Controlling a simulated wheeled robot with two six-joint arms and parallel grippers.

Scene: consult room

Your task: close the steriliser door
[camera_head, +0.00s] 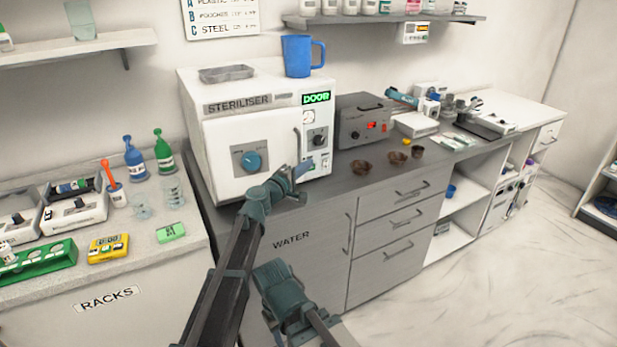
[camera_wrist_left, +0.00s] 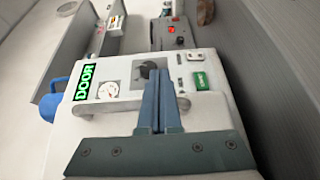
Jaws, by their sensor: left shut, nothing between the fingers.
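The white steriliser (camera_head: 188,95) stands on the grey counter, with its door (camera_head: 225,135) on the front, bearing a blue dial. The door looks closed or nearly closed; I cannot tell if it is latched. A dark handle (camera_head: 297,145) is at the door's right edge. The lit green DOOR display (camera_head: 316,98) is on the control panel, and it also shows in the left wrist view (camera_wrist_left: 86,82). My left gripper (camera_head: 303,171) is shut and empty in front of the door's lower right. Its fingers (camera_wrist_left: 160,104) point at the panel. A part of my right arm (camera_head: 283,288) is low in front of the cabinet; its fingertips are unclear.
A blue mug (camera_head: 298,57) and a metal tray (camera_head: 227,73) sit on top of the steriliser. A grey device (camera_head: 362,120) and small brown bowls (camera_head: 362,167) are to its right on the counter. The racks table (camera_head: 150,260) is at left. Floor at right is clear.

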